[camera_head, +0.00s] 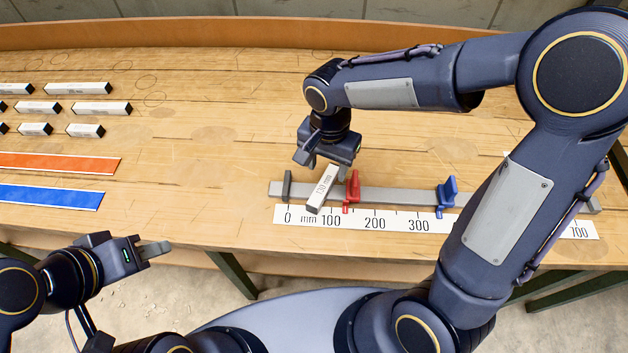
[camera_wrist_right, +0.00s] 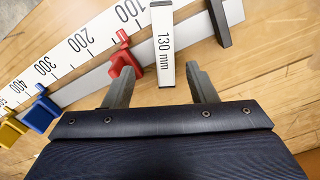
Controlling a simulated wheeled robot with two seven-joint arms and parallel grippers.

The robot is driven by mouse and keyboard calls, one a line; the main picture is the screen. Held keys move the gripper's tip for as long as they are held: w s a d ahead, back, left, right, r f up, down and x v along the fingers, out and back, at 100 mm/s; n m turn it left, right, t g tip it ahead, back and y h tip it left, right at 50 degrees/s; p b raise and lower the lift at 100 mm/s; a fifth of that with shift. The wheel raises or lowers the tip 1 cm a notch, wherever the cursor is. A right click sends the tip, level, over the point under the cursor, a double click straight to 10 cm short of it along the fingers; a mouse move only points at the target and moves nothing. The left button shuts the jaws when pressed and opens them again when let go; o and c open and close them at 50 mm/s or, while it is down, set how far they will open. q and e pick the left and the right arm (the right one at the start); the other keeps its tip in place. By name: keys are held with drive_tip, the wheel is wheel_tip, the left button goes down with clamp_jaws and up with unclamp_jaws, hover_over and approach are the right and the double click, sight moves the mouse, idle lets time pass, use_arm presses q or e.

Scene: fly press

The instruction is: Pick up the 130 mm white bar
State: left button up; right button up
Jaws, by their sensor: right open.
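The white bar, marked 130 mm (camera_head: 321,191), lies at a slant across the grey rail, between the dark end stop and the red slider. It also shows in the right wrist view (camera_wrist_right: 164,40), its far end by the 100 mark. My right gripper (camera_head: 327,164) is over the bar's back end. In the wrist view the right gripper's fingers (camera_wrist_right: 161,72) are apart, one on each side of the bar's near end, with gaps visible. My left gripper (camera_head: 153,250) is in front of the table's edge, far from the bar, and holds nothing visible; its finger gap is unclear.
The grey rail (camera_head: 400,195) carries a dark end stop (camera_head: 287,186), a red slider (camera_head: 351,187) and a blue slider (camera_head: 446,192). A millimetre scale (camera_head: 395,222) runs in front. Several other white bars (camera_head: 78,88) and orange and blue strips (camera_head: 50,196) lie at left.

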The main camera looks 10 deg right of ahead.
sight(324, 185)
drive_tip(key=f, duration=0.7)
drive_tip(key=shift+w+a+f+p, duration=0.2)
drive_tip(key=shift+w+f+p, duration=0.1)
drive_tip(key=shift+p, duration=0.05)
clamp_jaws()
drive_tip(key=shift+r, duration=0.1)
